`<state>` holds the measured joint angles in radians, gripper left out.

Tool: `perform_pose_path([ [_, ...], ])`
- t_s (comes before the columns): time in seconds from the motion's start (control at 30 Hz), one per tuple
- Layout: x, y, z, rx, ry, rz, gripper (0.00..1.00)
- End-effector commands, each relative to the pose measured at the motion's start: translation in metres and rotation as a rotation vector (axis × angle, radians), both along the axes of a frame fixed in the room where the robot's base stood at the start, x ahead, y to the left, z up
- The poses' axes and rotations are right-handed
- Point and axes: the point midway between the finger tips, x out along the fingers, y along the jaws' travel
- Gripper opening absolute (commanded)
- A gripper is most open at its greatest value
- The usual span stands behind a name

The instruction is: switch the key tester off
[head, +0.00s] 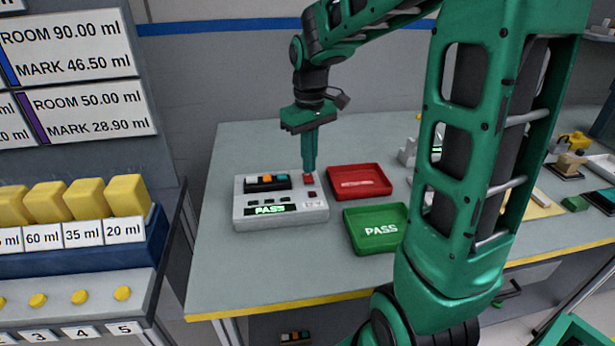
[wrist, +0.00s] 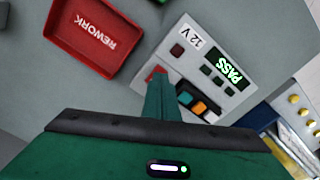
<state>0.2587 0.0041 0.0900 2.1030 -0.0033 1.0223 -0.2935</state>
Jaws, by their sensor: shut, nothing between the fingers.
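The key tester (head: 283,210) is a light grey box on the table, with its display lit green and reading PASS. It also shows in the wrist view (wrist: 206,42), with a 12 V label and the lit PASS display.
A red REWORK tray (head: 343,190) and a green PASS tray (head: 360,246) stand right of the tester, both empty. A rack with yellow blocks (head: 85,200) stands at the left. Bare table lies behind and in front of the tester.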

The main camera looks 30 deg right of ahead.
Motion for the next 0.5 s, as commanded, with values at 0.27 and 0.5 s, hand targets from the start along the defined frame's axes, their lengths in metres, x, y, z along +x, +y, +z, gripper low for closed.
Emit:
perform_pose_path([
  [0.27,0.001,0.0,0.02,-0.001,-0.003,0.0,0.0],
  [0.5,0.001,0.0,0.036,0.0,-0.001,0.0,0.0],
])
